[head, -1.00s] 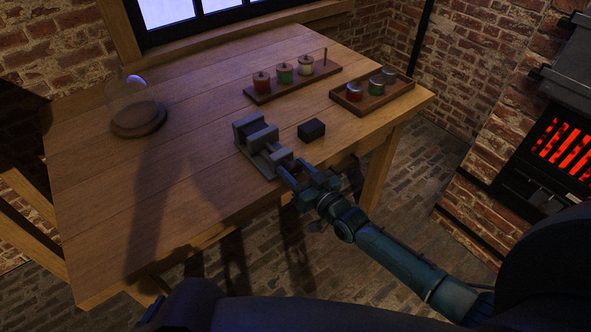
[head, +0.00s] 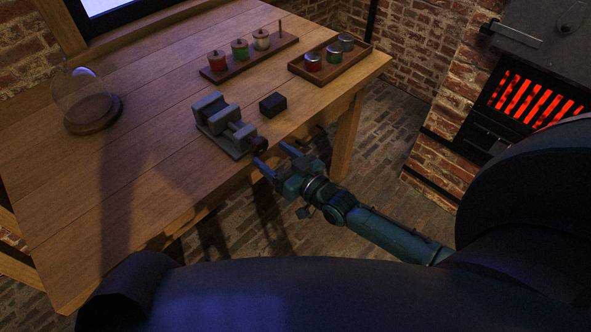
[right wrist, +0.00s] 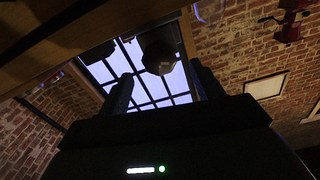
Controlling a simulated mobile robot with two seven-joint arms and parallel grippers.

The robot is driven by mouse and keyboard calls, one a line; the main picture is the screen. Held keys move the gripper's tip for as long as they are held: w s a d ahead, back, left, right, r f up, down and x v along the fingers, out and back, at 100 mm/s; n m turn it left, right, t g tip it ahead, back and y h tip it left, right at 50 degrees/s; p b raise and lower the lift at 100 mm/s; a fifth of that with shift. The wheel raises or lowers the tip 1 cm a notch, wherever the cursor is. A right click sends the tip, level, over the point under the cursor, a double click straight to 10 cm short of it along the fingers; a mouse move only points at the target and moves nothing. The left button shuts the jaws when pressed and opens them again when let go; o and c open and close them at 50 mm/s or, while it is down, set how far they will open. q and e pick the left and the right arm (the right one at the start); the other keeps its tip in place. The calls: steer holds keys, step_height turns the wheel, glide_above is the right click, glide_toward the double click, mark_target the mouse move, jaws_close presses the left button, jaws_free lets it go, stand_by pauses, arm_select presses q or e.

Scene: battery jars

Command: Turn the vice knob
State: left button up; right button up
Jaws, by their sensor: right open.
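The grey vice (head: 212,112) stands on the wooden table near its front edge. Its dark knob (head: 259,144) is at the end facing my right gripper. My right gripper (head: 271,157) is open and empty, just off the table edge in front of the knob, its fingertips pointing at it. In the right wrist view, a dark rounded thing that looks like the knob (right wrist: 158,60) shows between and beyond the two fingers, against the window. I cannot tell whether the fingertips reach past it; no contact is visible. My left gripper is not in view.
A black block (head: 273,104) sits on the table (head: 150,160) right of the vice. Behind are a rack (head: 262,60) with several jars and a tray (head: 330,72) with lidded jars. A glass dome (head: 80,92) stands left. A glowing stove (head: 530,100) is at the right.

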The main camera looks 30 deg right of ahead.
steer(key=v, duration=0.8)
steer(key=shift+s, duration=0.1)
arm_select(q)
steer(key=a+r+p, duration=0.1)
steer(key=p, duration=0.2)
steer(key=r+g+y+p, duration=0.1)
steer(key=p, duration=0.2)
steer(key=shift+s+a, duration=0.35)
arm_select(e)
steer(key=s+a+g+h, duration=0.3)
steer(key=s+a+g, duration=0.3)
steer(key=s, duration=0.6)
steer(key=shift+a+n, duration=0.3)
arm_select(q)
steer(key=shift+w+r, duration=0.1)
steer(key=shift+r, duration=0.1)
